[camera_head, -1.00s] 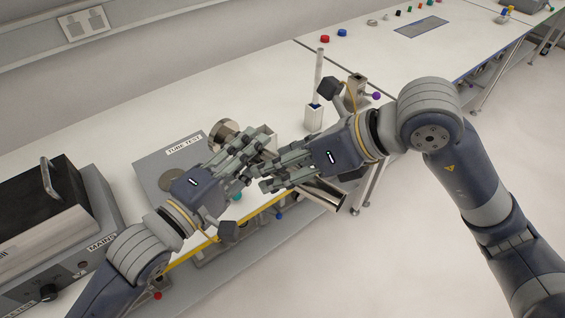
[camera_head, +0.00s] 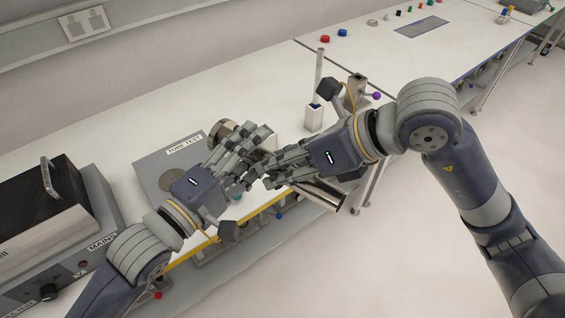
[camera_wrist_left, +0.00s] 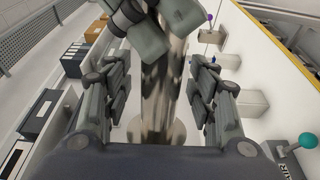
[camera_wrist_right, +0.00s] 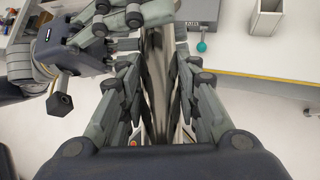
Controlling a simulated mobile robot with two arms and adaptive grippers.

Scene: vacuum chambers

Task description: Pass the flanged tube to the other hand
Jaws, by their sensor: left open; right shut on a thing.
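The flanged tube (camera_head: 325,194) is a shiny metal cylinder held slantwise in the air, with a wide round flange (camera_head: 222,130) at its upper-left end. My right gripper (camera_head: 264,176) is shut on the tube; in the right wrist view the tube (camera_wrist_right: 158,85) runs between its fingers. My left gripper (camera_head: 250,142) is open around the tube nearer the flange. In the left wrist view the tube (camera_wrist_left: 160,85) passes between the spread fingers, with a gap showing on both sides. The fingers hide the tube's middle in the head view.
Below is the bench with a yellow front edge (camera_head: 190,254) and a grey panel labelled TUBE TEST (camera_head: 155,165). A dark-topped box (camera_head: 40,205) stands at left. A white holder with an upright rod (camera_head: 314,115) stands behind my right gripper. The floor at right is clear.

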